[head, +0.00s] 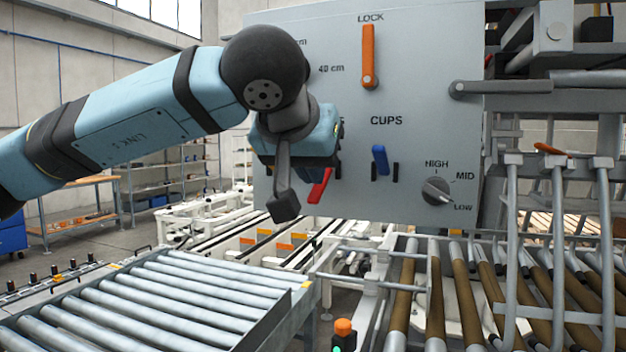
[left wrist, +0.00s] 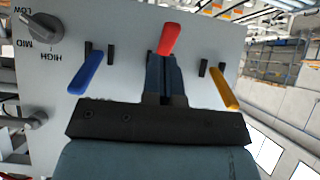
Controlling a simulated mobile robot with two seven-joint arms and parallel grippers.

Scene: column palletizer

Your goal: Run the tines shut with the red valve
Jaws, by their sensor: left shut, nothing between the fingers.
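The red valve (head: 320,186) is a small lever on the grey control panel (head: 420,100), partly hidden by my left gripper in the head view. In the left wrist view the red valve (left wrist: 168,39) stands straight beyond the fingertips. My left gripper (left wrist: 165,62) is shut with nothing between its fingers, its tips right at the lever's lower end; I cannot tell whether they touch. The metal tines (head: 510,250) show at the right of the head view. My right gripper is not in view.
A blue lever (head: 380,160) sits right of the red one, under the CUPS label. A yellow lever (left wrist: 222,88) shows on its other side. An orange LOCK handle (head: 369,57) and a HIGH/MID/LOW knob (head: 436,191) are on the panel. A roller conveyor (head: 150,300) lies below left.

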